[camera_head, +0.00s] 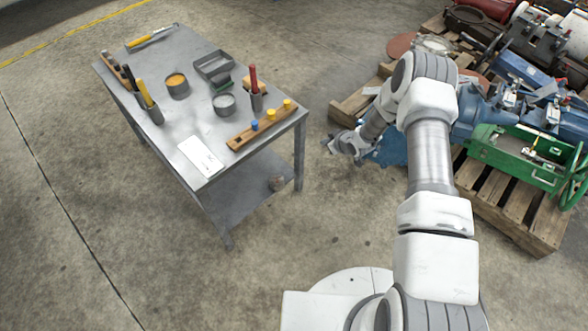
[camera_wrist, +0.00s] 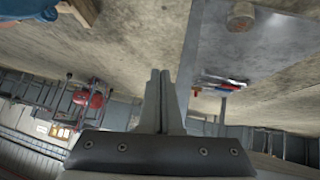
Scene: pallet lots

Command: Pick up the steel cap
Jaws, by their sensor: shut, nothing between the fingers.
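I cannot make out for certain which thing is the steel cap. A small round brownish-grey piece (camera_head: 277,183) lies on the lower shelf (camera_head: 240,190) of the grey metal table, near its right end. A similar short round piece (camera_wrist: 241,17) shows at the top of the wrist view on a grey surface. My gripper (camera_head: 327,145) is to the right of the table, apart from it and from the piece. In the wrist view my gripper's fingers (camera_wrist: 160,75) are together and hold nothing.
The table top (camera_head: 200,155) holds tins, a grey tray (camera_head: 214,66), a wooden block with coloured knobs (camera_head: 262,124) and handled tools. Wooden pallets (camera_head: 515,205) with a green machine (camera_head: 520,155) and other machinery stand at right. The floor at left is clear.

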